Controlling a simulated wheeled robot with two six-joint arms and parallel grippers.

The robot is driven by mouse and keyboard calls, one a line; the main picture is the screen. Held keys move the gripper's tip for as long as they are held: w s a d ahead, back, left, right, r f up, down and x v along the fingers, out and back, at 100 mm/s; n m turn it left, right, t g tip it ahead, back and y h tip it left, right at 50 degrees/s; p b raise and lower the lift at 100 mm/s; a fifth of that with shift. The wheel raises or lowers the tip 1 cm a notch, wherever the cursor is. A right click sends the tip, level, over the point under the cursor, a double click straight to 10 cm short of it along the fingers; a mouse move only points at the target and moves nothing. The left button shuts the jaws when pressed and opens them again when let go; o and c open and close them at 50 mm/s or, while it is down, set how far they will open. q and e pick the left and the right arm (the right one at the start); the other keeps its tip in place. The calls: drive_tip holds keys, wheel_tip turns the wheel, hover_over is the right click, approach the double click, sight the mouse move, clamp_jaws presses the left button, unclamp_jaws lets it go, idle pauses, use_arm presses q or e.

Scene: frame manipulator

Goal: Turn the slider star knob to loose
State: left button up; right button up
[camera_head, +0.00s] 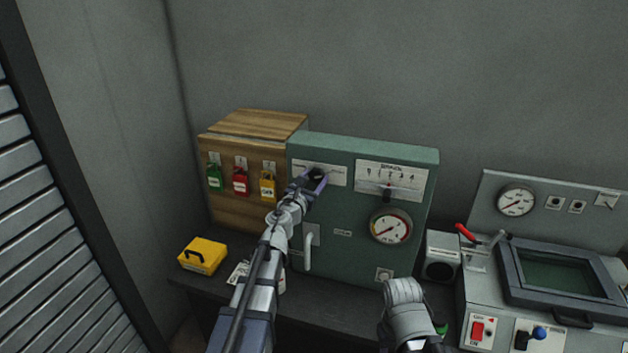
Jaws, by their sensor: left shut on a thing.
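A dark star knob (318,173) sits at the upper left of the front of a green panel box (343,255), under a white label strip. My left gripper (313,183) reaches up from below and is shut on the knob, hiding most of it. The knob's turned position cannot be read. A slider scale (391,181) with a black pointer knob is to the right on the same panel. A grey part of my right arm shows at the bottom; its gripper fingers do not show.
A wooden box with several padlocks (240,180) stands left of the panel. A yellow case (202,256) lies on the dark bench. A round gauge (391,226) and a white handle (308,250) are on the panel. A grey console (545,260) stands at right.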

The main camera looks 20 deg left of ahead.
use_arm(q)
drive_tip(key=n, duration=0.4)
drive_tip(key=shift+b, duration=0.35)
drive_tip(key=n, duration=0.4)
drive_tip(key=shift+f+t, duration=0.1)
drive_tip(key=shift+t, duration=0.2)
drive_tip(key=n, duration=0.3)
drive_tip(key=shift+n+b, duration=0.4)
drive_tip(key=n, duration=0.3)
drive_tip(key=shift+n+y, duration=0.4)
drive_tip(key=n, duration=0.4)
drive_tip(key=shift+f+y, duration=0.1)
drive_tip(key=shift+y, duration=0.2)
drive_tip(key=n, duration=0.3)
drive_tip(key=shift+n, duration=0.4)
drive_tip(key=n, duration=0.3)
drive_tip(key=shift+n+y, duration=0.3)
drive_tip(key=shift+y, duration=0.1)
drive_tip(key=shift+d+n, duration=0.1)
drive_tip(key=shift+n, duration=1.6)
drive_tip(key=shift+f+n, duration=0.1)
drive_tip(key=shift+n, duration=0.2)
